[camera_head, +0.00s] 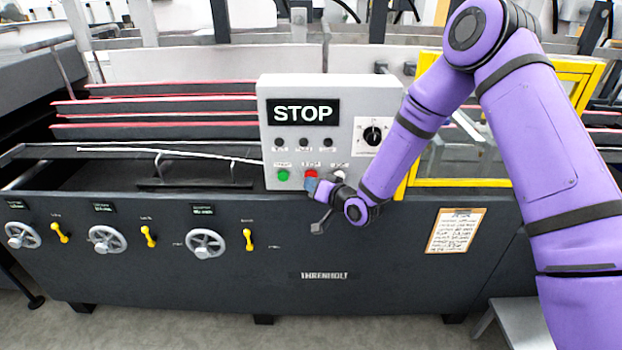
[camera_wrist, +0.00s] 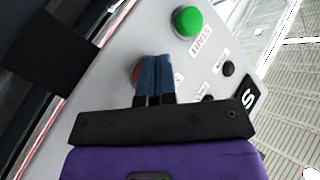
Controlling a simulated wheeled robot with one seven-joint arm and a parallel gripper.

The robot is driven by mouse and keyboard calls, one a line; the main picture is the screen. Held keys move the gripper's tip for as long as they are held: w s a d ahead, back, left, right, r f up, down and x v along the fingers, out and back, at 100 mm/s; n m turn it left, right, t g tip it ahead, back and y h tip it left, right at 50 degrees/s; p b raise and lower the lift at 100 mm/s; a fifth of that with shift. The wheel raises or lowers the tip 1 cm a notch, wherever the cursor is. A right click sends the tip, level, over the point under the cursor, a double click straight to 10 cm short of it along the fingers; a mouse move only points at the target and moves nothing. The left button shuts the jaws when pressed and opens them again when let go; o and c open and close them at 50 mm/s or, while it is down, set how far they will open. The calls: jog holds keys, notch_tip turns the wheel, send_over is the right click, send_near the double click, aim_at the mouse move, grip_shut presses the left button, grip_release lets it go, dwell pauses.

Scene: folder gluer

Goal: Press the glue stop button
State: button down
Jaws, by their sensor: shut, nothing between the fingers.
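The grey control box (camera_head: 350,105) with a black STOP display (camera_head: 303,112) stands on the machine. A green button (camera_head: 283,175) sits at its lower left, and a red button (camera_head: 310,174) is just right of it. In the wrist view the green button (camera_wrist: 187,21), labelled START, is in plain sight. The red button (camera_wrist: 136,72) is mostly hidden behind my fingers. My gripper (camera_wrist: 154,62) is shut and empty, with its blue fingertips over the red button. In the head view my gripper (camera_head: 312,186) is at the box's lower edge. I cannot tell whether it touches the button.
A black rotary knob (camera_head: 373,134) is on the box's right. A yellow frame (camera_head: 462,182) stands right of the box. Handwheels (camera_head: 206,243) and yellow levers (camera_head: 248,239) line the machine's dark front panel. A paper notice (camera_head: 456,231) hangs at the right.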

jog(key=shift+s, duration=0.9)
jog(key=s, duration=0.5)
jog(key=shift+a, duration=0.1)
jog(key=shift+r, duration=0.1)
dwell(0.5)
